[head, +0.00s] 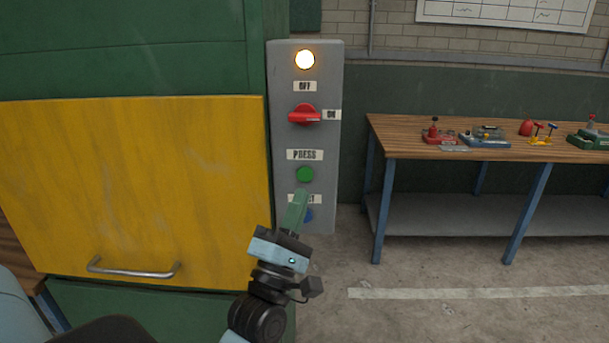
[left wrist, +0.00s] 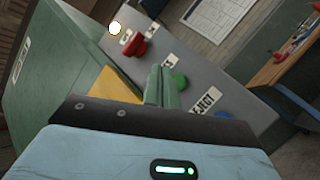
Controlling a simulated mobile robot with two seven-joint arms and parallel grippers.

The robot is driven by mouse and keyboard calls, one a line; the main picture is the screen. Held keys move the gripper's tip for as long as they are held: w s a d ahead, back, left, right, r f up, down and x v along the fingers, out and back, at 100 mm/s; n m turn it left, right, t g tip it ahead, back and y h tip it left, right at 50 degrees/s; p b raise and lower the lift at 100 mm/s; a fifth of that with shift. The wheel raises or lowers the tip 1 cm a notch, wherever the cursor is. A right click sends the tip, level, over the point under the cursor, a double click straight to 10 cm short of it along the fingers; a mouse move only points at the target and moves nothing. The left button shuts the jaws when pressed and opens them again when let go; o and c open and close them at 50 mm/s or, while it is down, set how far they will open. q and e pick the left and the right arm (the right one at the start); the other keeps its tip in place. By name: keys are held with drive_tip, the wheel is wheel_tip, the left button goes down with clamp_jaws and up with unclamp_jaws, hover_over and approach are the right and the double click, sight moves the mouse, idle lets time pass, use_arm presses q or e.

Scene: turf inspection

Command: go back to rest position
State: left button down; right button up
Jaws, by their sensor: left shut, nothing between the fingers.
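My left gripper (head: 299,194) is shut and empty, its green fingers pointing up in front of the grey control panel (head: 329,185). In the head view it covers part of the lower label and of the blue button (head: 309,215). The green button (head: 305,174) is just above the fingertips. The red knob (head: 304,115) points right, toward the ON label, and the lamp (head: 305,59) at the top is lit. The left wrist view shows the shut fingers (left wrist: 158,85) beside the green button (left wrist: 179,82); whether they touch the panel I cannot tell. My right gripper is not in view.
A green machine with a yellow door (head: 140,190) and metal handle (head: 133,270) stands to the left of the panel. A wooden workbench (head: 395,135) with several small items is at the right. The floor (head: 430,315) in front of the bench is clear.

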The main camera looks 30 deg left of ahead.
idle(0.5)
use_arm(q)
drive_tip(key=s+d+f+m+g+h, duration=0.25)
drive_tip(key=f+m, duration=0.25)
drive_tip(key=f, duration=0.4)
drive_tip(key=s+d+f+m+g+h, duration=0.1)
drive_tip(key=f+m+g, duration=0.25)
drive_tip(key=f, duration=0.55)
drive_tip(key=s+d+f+m+g+h, duration=0.25)
drive_tip(key=f+m, duration=0.25)
drive_tip(key=f, duration=0.4)
drive_tip(key=s+d+f+m+g, duration=0.1)
drive_tip(key=s+f+m+g, duration=0.3)
drive_tip(key=s+f, duration=0.5)
drive_tip(key=s+d+f+m+g+p, duration=0.1)
drive_tip(key=s+f+m+g, duration=0.3)
drive_tip(key=s+f, duration=0.6)
drive_tip(key=s+d+m, duration=0.1)
drive_tip(key=s+m, duration=0.1)
drive_tip(key=shift+s+m, duration=0.35)
drive_tip(key=shift+s, duration=0.05)
